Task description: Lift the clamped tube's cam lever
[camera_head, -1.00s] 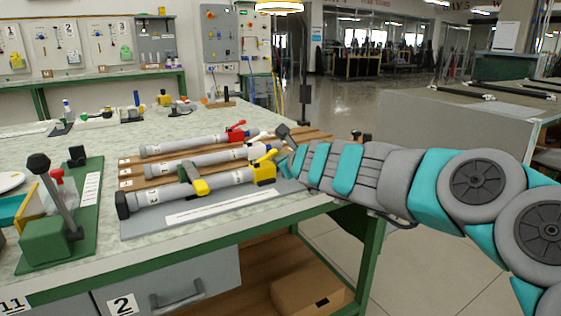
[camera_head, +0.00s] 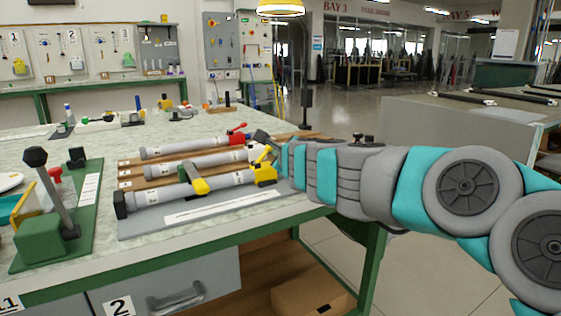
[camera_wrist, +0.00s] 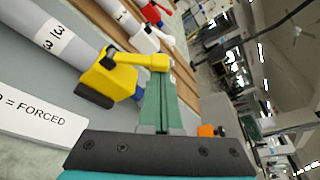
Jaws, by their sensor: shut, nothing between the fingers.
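In the wrist view the lever (camera_wrist: 148,60) reaches from the fitting (camera_wrist: 110,82) to my fingertips. My gripper (camera_wrist: 158,80) is shut and empty, its green fingers right at the lever's free end. Contact is not certain. In the head view my wrist mostly hides the fingers.
Two more tubes lie behind on wooden boards, one with a red lever (camera_head: 237,128), one with a white end (camera_head: 256,150). A label plate (camera_wrist: 40,122) lies beside the clamped tube. A green lever fixture (camera_head: 60,220) stands at the left. The bench behind has free room.

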